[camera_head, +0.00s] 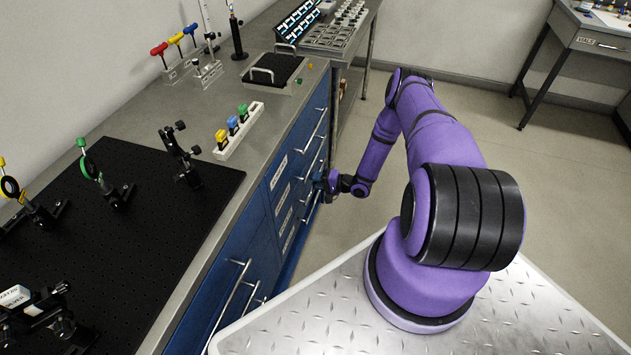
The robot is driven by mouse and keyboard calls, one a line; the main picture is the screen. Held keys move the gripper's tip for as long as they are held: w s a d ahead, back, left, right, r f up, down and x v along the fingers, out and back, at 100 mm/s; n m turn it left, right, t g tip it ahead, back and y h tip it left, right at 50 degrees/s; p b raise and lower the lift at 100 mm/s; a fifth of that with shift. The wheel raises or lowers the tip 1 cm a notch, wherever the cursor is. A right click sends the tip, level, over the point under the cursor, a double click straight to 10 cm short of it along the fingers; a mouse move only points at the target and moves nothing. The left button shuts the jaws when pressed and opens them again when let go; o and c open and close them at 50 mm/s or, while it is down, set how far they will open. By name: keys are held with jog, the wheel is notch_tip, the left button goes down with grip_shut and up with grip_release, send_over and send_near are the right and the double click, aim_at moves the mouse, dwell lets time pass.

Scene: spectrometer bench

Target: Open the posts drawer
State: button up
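The blue bench cabinet (268,212) has a stack of drawers with bar handles and small white labels. The label text is too small to read, so I cannot tell which drawer is the posts drawer. The drawer fronts look flush with the cabinet. My gripper (324,182) is low beside the drawer stack, at the bar handles and very close to one of them. My wrist and dark fingers overlap the handles, so I cannot tell whether the fingers are around a handle or only beside it, or whether they are open.
A black breadboard (212,216) with optic mounts covers the near benchtop. A white holder (222,152) with coloured blocks and a black tray (274,68) stand near the bench edge. The floor (500,130) right of the cabinet is clear. Another table (600,42) stands at the far right.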

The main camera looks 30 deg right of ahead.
jog(key=shift+w+a, duration=0.1)
jog(key=shift+c, duration=0.4)
grip_shut()
jog(key=f+v, duration=0.3)
jog(key=v, duration=1.5)
jog(key=s+f+v, duration=0.1)
jog(key=f+v, duration=0.3)
jog(key=v, duration=1.5)
jog(key=shift+s+d, duration=0.35)
jog(key=shift+d, duration=0.2)
jog(key=shift+o, duration=0.4)
grip_release()
